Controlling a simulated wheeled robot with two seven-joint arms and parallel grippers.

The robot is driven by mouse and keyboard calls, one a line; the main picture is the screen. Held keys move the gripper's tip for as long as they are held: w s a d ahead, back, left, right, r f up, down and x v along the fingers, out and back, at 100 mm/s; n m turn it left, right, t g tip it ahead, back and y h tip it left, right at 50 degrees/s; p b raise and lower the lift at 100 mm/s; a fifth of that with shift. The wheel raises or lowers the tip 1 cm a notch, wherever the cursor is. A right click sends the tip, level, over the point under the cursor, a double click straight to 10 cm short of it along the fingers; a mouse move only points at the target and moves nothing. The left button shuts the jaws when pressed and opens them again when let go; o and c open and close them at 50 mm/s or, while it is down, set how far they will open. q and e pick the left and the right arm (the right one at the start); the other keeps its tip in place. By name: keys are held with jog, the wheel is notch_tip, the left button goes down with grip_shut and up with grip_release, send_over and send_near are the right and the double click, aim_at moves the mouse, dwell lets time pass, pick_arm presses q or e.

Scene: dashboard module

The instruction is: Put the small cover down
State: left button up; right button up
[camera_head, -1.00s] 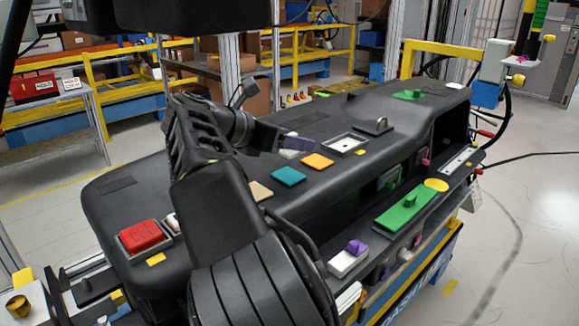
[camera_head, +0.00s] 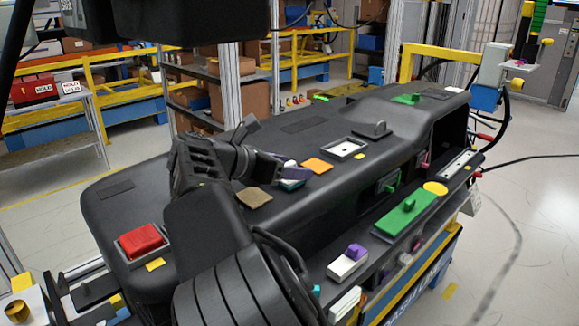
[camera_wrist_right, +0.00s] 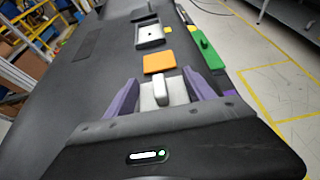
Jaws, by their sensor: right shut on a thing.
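My right gripper (camera_head: 292,173) reaches over the black dashboard (camera_head: 300,128). Its purple fingers are shut on the small cover (camera_wrist_right: 161,92), a pale grey-white piece with an upright tab. The cover is mostly hidden by the fingers in the head view. Gripper and cover are over the teal square (camera_head: 291,185), of which only an edge shows. I cannot tell whether the cover touches the surface. The orange square (camera_head: 317,165) lies just beyond; it also shows ahead of the cover in the right wrist view (camera_wrist_right: 159,63). My left gripper is not in view.
A tan square (camera_head: 254,197) lies nearer on the dashboard, and a red block (camera_head: 141,239) sits in a grey frame at the left. A white-rimmed frame (camera_head: 345,149) lies beyond the orange square. A green piece (camera_head: 408,213) lies on the lower right ledge.

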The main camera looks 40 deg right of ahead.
jog(key=shift+f, duration=0.1)
jog(key=shift+f, duration=0.1)
jog(key=o, duration=1.4)
jog(key=shift+c, duration=0.2)
jog(key=shift+a+r, duration=0.15)
jog(key=shift+r, duration=0.15)
jog(key=v, duration=1)
jog(key=shift+a+r+b, duration=0.2)
jog(key=shift+a+b, duration=0.05)
jog(key=shift+b, duration=0.1)
jog(key=shift+a+r, duration=0.15)
jog(key=shift+a, duration=0.35)
